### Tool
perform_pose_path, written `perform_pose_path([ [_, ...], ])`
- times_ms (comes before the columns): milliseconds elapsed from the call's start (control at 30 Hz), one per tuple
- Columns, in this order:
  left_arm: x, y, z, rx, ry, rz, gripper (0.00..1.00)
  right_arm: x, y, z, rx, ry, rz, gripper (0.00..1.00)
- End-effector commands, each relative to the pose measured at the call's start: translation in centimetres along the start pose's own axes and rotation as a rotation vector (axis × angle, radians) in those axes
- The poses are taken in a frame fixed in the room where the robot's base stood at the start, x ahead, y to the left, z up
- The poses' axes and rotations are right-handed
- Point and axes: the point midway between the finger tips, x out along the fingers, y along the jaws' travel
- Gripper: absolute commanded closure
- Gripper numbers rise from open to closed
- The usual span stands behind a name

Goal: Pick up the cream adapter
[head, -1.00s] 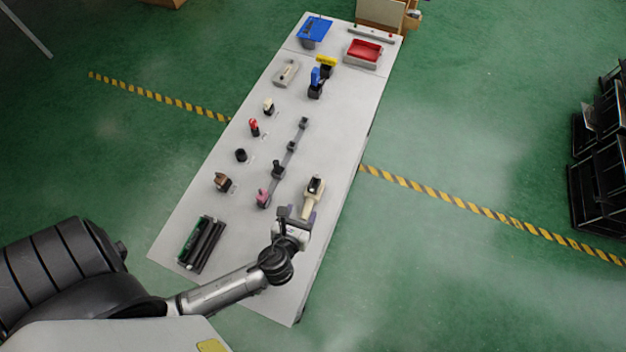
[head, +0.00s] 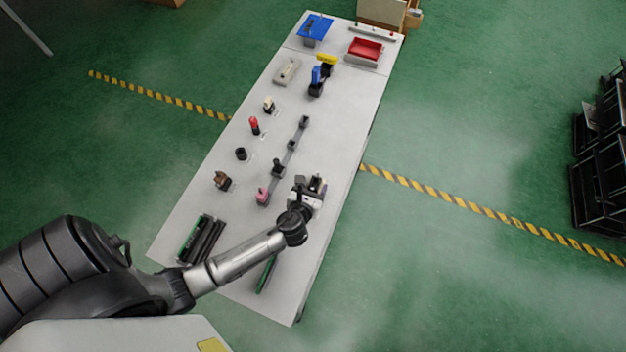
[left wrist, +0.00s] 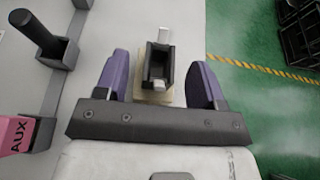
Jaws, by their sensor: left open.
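A cream piece with a black channel-shaped bracket on top lies on the table; I take it for the cream adapter. In the left wrist view its cream base (left wrist: 154,95) shows below the black bracket (left wrist: 158,66), which holds a pale bar. My left gripper (left wrist: 159,75) is open, with its purple fingers on either side of the piece and gaps visible. In the head view the left gripper (head: 311,186) is over the piece and hides most of it. A smaller cream-and-black part (head: 268,105) stands in the left row. My right gripper is not in view.
A pink AUX block (left wrist: 15,134) and a black lever (left wrist: 42,38) stand left of the gripper on a grey rail (head: 292,146). A black rack (head: 202,240) and a green strip (head: 267,274) lie nearer. A red bin (head: 365,48) is at the far end.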

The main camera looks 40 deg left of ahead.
Motion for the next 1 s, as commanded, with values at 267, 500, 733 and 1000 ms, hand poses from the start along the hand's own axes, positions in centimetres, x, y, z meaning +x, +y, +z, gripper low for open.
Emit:
perform_pose_path([
  [267,2.8,0.0,0.0,-0.001,0.001,0.000,0.37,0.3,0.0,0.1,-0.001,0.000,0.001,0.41],
  [500,3.0,0.0,0.1,-0.001,0.001,0.000,0.37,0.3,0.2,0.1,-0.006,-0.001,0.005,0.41],
  [733,3.0,0.0,0.1,-0.001,0.001,0.000,0.54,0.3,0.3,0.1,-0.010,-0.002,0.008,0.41],
  [1000,2.9,0.0,0.1,-0.001,0.001,0.000,0.80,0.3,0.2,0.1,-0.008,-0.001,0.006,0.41],
])
